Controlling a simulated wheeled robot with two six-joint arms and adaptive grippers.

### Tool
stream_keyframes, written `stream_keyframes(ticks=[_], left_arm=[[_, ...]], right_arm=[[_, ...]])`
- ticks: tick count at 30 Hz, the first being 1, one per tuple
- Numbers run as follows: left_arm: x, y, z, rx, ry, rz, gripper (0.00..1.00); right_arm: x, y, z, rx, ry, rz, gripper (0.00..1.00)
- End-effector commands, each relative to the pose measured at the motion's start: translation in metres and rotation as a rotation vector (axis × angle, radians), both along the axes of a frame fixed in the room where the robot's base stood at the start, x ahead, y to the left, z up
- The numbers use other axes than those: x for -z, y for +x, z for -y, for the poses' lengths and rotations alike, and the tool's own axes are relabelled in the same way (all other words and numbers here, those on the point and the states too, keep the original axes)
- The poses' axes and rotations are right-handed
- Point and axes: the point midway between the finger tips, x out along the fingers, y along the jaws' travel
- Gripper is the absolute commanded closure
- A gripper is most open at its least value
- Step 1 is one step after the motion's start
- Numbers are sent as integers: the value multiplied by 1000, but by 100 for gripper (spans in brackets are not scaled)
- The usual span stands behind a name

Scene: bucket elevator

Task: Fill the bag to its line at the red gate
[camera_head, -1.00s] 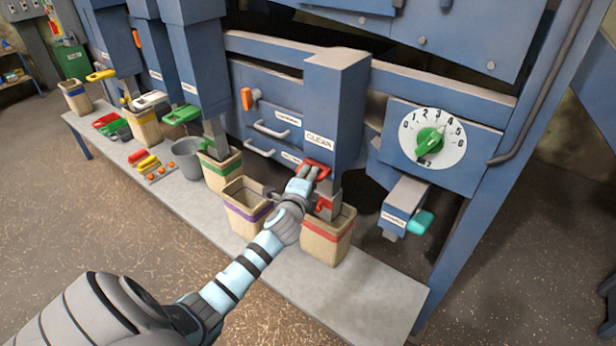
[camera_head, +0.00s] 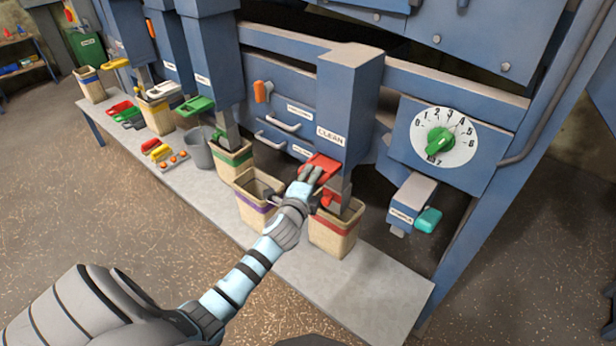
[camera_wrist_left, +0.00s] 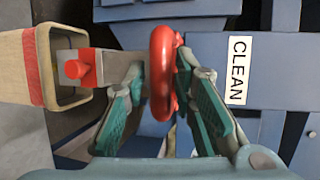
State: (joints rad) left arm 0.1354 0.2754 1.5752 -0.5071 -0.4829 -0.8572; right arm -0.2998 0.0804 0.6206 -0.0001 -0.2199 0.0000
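The red gate handle (camera_head: 320,166) sits at the foot of the blue chute (camera_head: 347,100) labelled CLEAN. My left gripper (camera_head: 308,176) is at this handle. In the left wrist view, the red handle (camera_wrist_left: 163,72) stands between the green-padded fingers of my left gripper (camera_wrist_left: 162,80), which close in on both sides. The red-striped bag (camera_head: 334,238) stands upright under the chute's grey spout. Its mouth also shows at the left of the wrist view (camera_wrist_left: 33,68). Its fill level and line cannot be made out. My right gripper is not in view.
A purple-striped bag (camera_head: 248,209) stands just left, and a green-striped bag (camera_head: 232,168) and grey bucket (camera_head: 197,152) beyond it. A dial (camera_head: 444,138) is at the right, above a teal handle (camera_head: 428,220). The bench's front right (camera_head: 370,295) is clear.

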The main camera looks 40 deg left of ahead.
Motion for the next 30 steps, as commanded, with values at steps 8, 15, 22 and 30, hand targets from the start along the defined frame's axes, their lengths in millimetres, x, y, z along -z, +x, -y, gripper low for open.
stream_keyframes(ticks=[8, 15, 22, 30], left_arm=[[0, -1, -1, -2, 0, 0, 65], [-5, -27, 8, -1, 1, -1, 65], [-18, -86, 30, -1, 0, -1, 65], [-25, -112, 39, -2, 0, 0, 65]], right_arm=[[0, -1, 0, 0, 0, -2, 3], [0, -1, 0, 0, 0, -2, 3], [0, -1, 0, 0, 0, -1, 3], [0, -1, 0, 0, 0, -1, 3]])
